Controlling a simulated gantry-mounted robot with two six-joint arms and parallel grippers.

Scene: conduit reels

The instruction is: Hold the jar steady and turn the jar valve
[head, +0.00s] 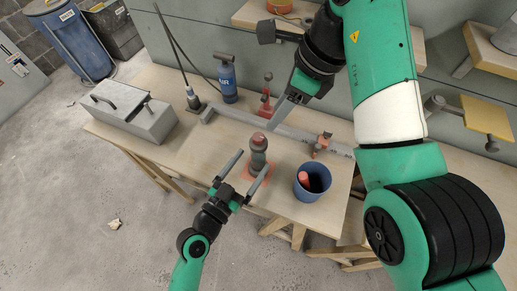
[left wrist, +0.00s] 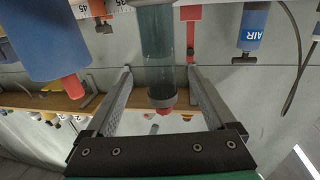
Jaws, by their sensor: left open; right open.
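The jar (head: 258,158) stands upright on a reddish square base on the workbench, with a red valve knob (head: 259,139) on top. My left gripper (head: 254,160) is open, with one finger on each side of the jar. In the left wrist view, the greenish jar (left wrist: 157,45) and its dark collar with the red knob (left wrist: 164,112) show between the two spread fingers (left wrist: 158,72), with gaps on both sides. My right gripper (head: 282,108) is open and empty above the bench, behind and to the right of the jar. Its fingertips partly overlap the grey rail.
A blue cup (head: 304,190) holding a red-handled item stands right of the jar. A grey rail (head: 300,136) with a red clamp (head: 321,144) lies behind. A grey toolbox (head: 150,119), a blue AIR bottle (head: 227,82) and a red stand (head: 266,98) are farther back.

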